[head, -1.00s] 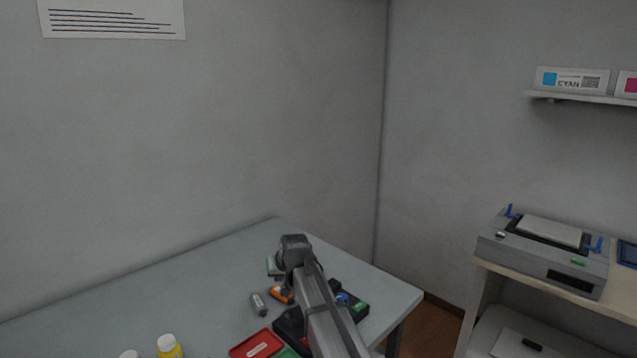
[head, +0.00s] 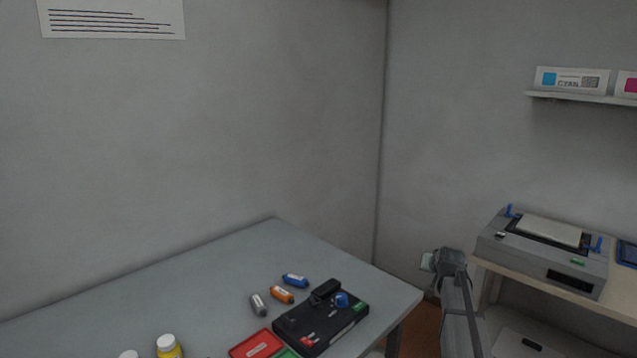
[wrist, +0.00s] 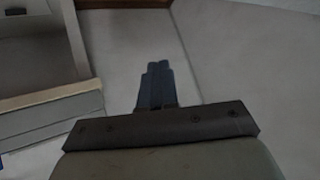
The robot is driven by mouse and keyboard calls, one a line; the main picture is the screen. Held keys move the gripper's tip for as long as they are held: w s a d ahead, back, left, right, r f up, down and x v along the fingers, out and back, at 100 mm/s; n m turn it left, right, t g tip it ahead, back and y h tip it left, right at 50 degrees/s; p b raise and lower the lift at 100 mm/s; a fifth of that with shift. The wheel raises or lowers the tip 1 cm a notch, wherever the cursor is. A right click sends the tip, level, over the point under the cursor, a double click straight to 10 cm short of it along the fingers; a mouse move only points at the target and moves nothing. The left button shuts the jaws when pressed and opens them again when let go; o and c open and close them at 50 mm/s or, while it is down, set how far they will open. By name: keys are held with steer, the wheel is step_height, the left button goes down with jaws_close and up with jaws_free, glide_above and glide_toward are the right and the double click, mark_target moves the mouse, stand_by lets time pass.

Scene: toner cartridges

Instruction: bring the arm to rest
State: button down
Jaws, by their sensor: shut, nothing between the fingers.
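In the head view my gripper (head: 428,262) is off the right end of the grey table, at the left of the printer stand. In the wrist view my gripper (wrist: 157,72) shows its two dark fingers together with nothing between them. No object hangs from it. A pale wall and part of wooden furniture fill the rest of the wrist view.
On the grey table (head: 200,290) lie a black tray device (head: 322,325), blue (head: 295,281), orange (head: 282,294) and grey (head: 258,304) cylinders, a red tray (head: 256,345) and a yellow bottle (head: 168,346). A grey printer (head: 545,250) stands on the right-hand stand.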

steer(key=s+d+f+m+h, duration=0.1)
steer(key=s+d+f, duration=0.5)
steer(key=d+f, duration=0.2)
steer(key=s+a+f+n+g+y, duration=0.1)
steer(key=s+a+f+g, duration=0.2)
steer(key=s+a+f, duration=0.5)
steer(key=s+a+f+g+y, duration=0.1)
steer(key=s+a+f+g, duration=0.15)
steer(key=s+f, duration=0.6)
steer(key=s+a+f+n+g, duration=0.15)
steer(key=s+a+f, duration=0.4)
steer(key=f, duration=0.65)
steer(key=s+a+f+g, duration=0.3)
steer(key=s, duration=0.9)
steer(key=s+a+f+n+g, duration=0.1)
steer(key=s+a+f+g, duration=0.2)
steer(key=s, duration=0.9)
steer(key=s+a+f+n+g, duration=0.1)
steer(key=s+a+f+g, duration=0.2)
steer(key=s, duration=0.9)
steer(key=shift+a+f+g, duration=0.3)
steer(key=shift+a+f, duration=0.65)
steer(key=shift+a, duration=0.15)
